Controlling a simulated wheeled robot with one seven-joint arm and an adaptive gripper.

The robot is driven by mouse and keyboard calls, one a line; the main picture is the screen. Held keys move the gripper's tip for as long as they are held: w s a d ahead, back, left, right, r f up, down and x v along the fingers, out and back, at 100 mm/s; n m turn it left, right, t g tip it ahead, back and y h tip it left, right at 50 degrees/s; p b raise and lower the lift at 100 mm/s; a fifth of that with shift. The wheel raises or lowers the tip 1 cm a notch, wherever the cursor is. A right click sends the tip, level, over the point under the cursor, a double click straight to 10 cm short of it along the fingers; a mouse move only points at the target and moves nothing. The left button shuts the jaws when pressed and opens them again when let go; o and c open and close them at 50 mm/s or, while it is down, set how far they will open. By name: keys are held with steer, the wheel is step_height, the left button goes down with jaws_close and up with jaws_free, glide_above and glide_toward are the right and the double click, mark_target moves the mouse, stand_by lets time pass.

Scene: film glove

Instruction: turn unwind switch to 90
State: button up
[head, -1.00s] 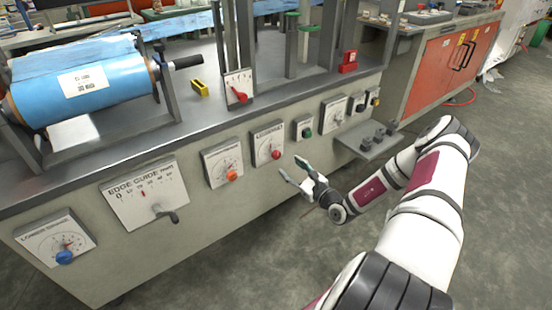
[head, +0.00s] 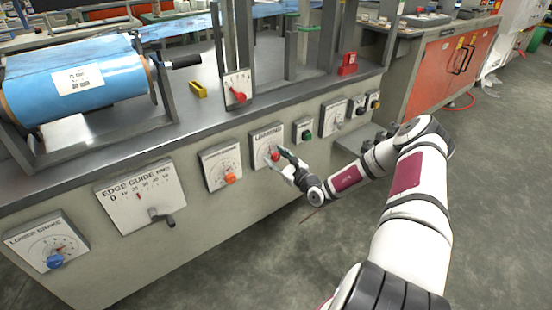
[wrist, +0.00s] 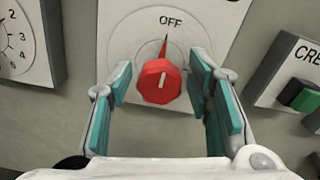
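The switch is a red knob (wrist: 160,82) on a white dial plate (wrist: 125,38) with the word OFF at the top. Its pointer aims almost straight up, toward OFF. In the head view the knob (head: 275,156) sits on the machine's front panel, and the lettering above it is too small to read surely. My gripper (head: 281,159) is right in front of this plate. In the wrist view its two teal-padded fingers are open on the left and right of the knob, with a gap on each side. It holds nothing.
Left of the plate is another dial with an orange knob (head: 230,178). Right of it is a box with a green button (head: 307,134), close to my right finger in the wrist view (wrist: 306,97). A low grey shelf (head: 352,143) juts out farther right.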

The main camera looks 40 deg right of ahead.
steer(key=c, duration=0.8)
steer(key=shift+m+p, duration=1.2)
steer(key=shift+m, duration=0.2)
steer(key=m+p, duration=0.1)
steer(key=m, duration=0.2)
steer(key=shift+m+p, duration=0.3)
steer(key=shift+p, duration=0.1)
steer(key=m+p, duration=0.1)
steer(key=m, duration=0.4)
steer(key=shift+f, duration=0.1)
steer(key=m, duration=0.6)
steer(key=shift+p, duration=0.35)
steer(key=shift+m, duration=0.4)
